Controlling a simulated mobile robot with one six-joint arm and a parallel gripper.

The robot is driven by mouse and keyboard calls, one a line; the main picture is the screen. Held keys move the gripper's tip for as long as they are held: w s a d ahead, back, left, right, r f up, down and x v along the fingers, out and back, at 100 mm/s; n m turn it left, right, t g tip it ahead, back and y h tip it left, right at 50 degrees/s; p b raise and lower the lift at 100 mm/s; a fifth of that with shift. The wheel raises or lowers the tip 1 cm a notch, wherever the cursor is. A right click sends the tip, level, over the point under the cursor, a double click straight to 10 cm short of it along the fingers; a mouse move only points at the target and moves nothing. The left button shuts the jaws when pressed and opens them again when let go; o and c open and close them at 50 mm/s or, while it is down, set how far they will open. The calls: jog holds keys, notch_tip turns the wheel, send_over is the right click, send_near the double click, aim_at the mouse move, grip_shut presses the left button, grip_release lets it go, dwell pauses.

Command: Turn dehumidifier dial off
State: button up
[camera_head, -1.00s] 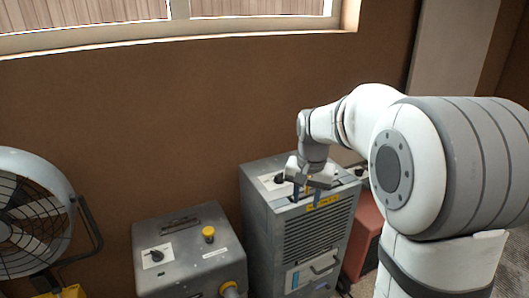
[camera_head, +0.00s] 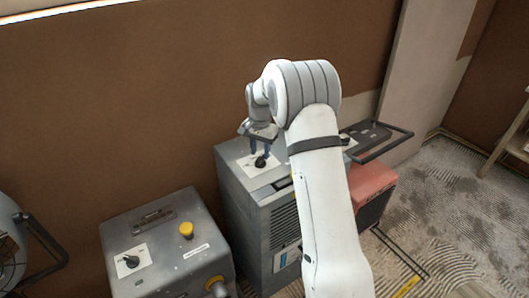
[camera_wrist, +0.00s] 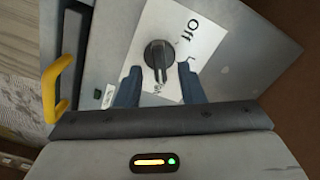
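The dehumidifier (camera_head: 236,205) is a tall grey metal box with a louvred front, partly hidden by my arm. Its black dial (camera_head: 261,162) sits on a white plate on the top, towards the left. In the wrist view the round dial (camera_wrist: 158,53) has a raised grip bar lying nearly vertical in the picture. "Off" is printed on the plate (camera_wrist: 186,50) to its upper right; lower lettering is partly hidden. My gripper (camera_head: 259,149) points down over the dial. In the wrist view its fingers (camera_wrist: 159,72) are open, one either side of the dial's lower end, apparently not touching it.
A grey control box (camera_head: 170,245) with its own black knob and yellow button stands to the left. A red case (camera_head: 371,190) and a dark handle frame (camera_head: 385,140) are on the right. A yellow handle (camera_wrist: 58,88) shows in the wrist view. The brown wall is close behind.

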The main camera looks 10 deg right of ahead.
aim_at(260, 163)
jog(key=shift+s+a+f, duration=0.1)
jog(key=shift+a+f, duration=0.1)
jog(key=shift+f, duration=0.95)
